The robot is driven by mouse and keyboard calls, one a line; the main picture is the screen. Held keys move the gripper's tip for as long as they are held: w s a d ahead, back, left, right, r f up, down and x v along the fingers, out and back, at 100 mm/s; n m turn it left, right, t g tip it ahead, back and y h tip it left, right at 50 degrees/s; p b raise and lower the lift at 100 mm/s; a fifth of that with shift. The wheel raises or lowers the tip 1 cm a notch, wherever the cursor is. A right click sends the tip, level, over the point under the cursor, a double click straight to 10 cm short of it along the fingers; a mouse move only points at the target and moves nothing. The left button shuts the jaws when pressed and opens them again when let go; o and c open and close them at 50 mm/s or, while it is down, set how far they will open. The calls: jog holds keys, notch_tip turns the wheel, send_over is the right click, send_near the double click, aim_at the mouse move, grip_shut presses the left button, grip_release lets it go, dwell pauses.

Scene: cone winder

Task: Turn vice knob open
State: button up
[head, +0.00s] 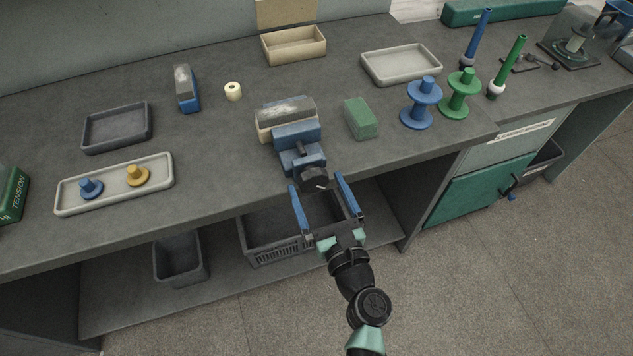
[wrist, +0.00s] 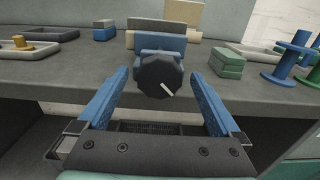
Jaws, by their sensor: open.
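The blue vice (head: 298,137) is fixed at the front edge of the grey workbench. Its dark knob (head: 314,179) faces forward off the edge and carries a white mark line. In the wrist view the knob (wrist: 160,77) is a black faceted disc, its white line slanting down to the right. My gripper (head: 320,180) is open, with one blue finger on each side of the knob. In the wrist view my gripper's fingers (wrist: 158,78) stand apart from the knob with a gap on both sides. Whether the vice jaws hold anything is hard to tell.
A green block (head: 360,118) lies right of the vice, with blue (head: 421,103) and green (head: 460,95) spools beyond it. A pale tray (head: 115,184) with small blue and yellow pieces lies left. A dark crate (head: 270,240) sits on the shelf below.

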jog(key=shift+w+a, duration=0.2)
jog(key=shift+w, duration=0.35)
jog(key=c, duration=1.3)
